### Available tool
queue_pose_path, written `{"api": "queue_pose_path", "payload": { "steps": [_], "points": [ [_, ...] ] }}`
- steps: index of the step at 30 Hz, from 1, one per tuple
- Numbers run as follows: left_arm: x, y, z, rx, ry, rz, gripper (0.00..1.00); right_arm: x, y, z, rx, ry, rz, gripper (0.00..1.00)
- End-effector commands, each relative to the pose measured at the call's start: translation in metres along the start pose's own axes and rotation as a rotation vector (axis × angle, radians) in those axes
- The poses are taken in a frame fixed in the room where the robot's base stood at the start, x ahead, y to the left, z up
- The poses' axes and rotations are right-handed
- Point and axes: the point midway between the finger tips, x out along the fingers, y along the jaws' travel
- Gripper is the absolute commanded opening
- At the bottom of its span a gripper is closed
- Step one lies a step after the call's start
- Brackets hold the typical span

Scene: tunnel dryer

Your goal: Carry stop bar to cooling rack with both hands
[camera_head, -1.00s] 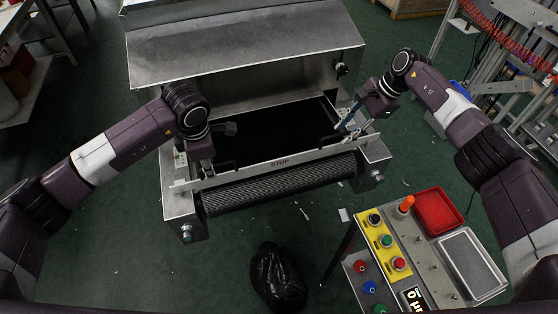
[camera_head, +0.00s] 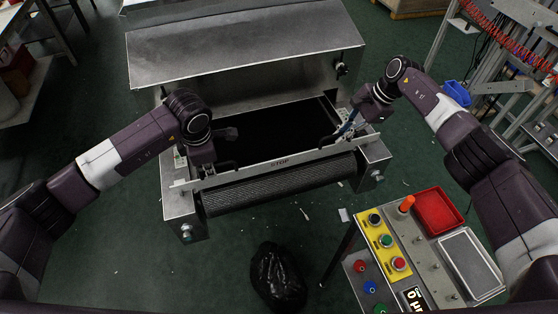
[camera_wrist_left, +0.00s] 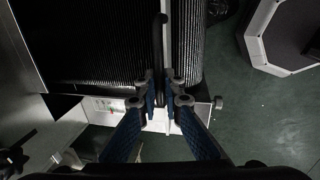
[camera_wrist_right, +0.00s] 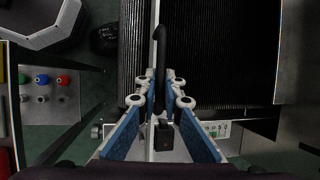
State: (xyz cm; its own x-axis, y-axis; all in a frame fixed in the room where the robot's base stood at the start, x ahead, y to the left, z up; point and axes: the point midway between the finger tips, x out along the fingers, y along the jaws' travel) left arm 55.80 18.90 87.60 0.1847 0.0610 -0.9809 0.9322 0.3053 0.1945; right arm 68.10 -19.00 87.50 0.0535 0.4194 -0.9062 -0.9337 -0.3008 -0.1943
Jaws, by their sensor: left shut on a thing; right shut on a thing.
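The stop bar (camera_head: 268,165) is a long pale metal bar marked STOP, lying across the near end of the dryer's black belt, above the front roller. Its black handles show in the left wrist view (camera_wrist_left: 159,45) and the right wrist view (camera_wrist_right: 161,50). My left gripper (camera_head: 207,168) is shut on the left handle; its blue fingers (camera_wrist_left: 164,92) pinch it. My right gripper (camera_head: 345,133) is shut on the right handle, with its fingers (camera_wrist_right: 161,90) either side. My wrists partly hide the bar's ends in the head view. I cannot clearly identify the cooling rack.
The dryer hood (camera_head: 240,55) stands behind the belt. A control stand (camera_head: 385,240) with buttons and a red tray (camera_head: 438,210) is near right. A black bag (camera_head: 277,275) lies on the floor in front. Grey metal framework (camera_head: 500,87) stands at right.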

Motion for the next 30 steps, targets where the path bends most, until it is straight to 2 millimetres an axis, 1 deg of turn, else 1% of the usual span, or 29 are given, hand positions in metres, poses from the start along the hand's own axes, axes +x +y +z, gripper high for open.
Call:
{"api": "queue_pose_path", "payload": {
  "steps": [14, 20, 30],
  "points": [
    [-0.004, 0.002, 0.0, 0.0, -0.001, 0.002, 0.0, -0.004, -0.002, 0.001, 0.0, 0.0, -0.003, 0.0],
    [-0.016, 0.004, 0.0, 0.0, -0.001, 0.002, 0.0, -0.015, -0.004, 0.006, 0.0, 0.0, -0.003, 0.0],
    [-0.046, 0.01, 0.0, 0.0, -0.001, 0.001, 0.0, -0.043, -0.01, 0.017, 0.0, 0.0, -0.002, 0.0]
  ]
}}
